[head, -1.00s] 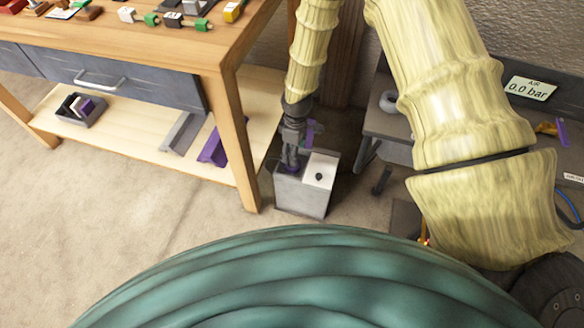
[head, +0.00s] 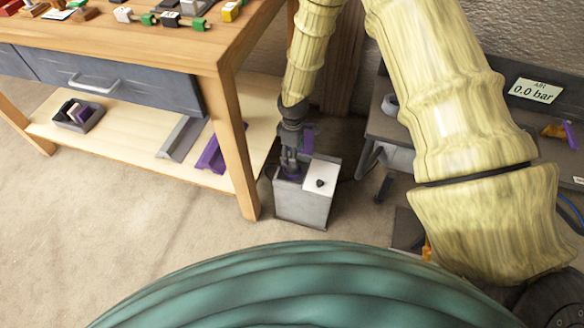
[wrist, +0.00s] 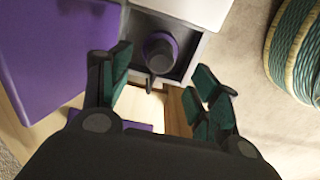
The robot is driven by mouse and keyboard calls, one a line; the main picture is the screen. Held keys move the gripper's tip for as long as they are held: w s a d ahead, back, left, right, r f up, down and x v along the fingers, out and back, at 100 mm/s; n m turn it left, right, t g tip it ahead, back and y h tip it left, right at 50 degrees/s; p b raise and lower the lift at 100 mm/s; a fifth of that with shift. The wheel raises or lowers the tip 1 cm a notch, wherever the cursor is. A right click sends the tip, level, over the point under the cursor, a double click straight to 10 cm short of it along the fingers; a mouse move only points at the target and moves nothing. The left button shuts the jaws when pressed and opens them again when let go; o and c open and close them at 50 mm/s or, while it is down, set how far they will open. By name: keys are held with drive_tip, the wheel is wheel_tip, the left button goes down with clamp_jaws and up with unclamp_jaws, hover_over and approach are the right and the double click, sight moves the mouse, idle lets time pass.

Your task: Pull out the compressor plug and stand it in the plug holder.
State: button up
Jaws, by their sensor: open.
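A purple round plug (wrist: 158,48) with a dark tip sits in a square recess of a grey floor box in the wrist view. It shows small and partly covered by the fingers in the head view (head: 292,174). My gripper (head: 290,163) points down over the left part of that box. In the wrist view its dark green-padded fingers (wrist: 160,88) are open and apart, with the plug ahead of the gap and nothing held. I cannot tell which thing is the plug holder.
The grey box (head: 300,208) has a white panel with a black knob (head: 320,183). A wooden workbench (head: 232,150) stands close on its left, with purple and grey pieces on the lower shelf. A grey bench (head: 400,128) with a 0.0 bar sign (head: 536,90) is at right.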

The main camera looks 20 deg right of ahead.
wheel_tip(320, 180, down, 4)
drive_tip(key=b, duration=0.3)
drive_tip(key=shift+f, duration=1.75)
drive_tip(key=shift+r+p, duration=0.1)
drive_tip(key=shift+p, duration=0.4)
clamp_jaws()
drive_tip(key=shift+r+p, duration=2.4)
drive_tip(key=shift+r, duration=0.5)
drive_tip(key=shift+r, duration=0.15)
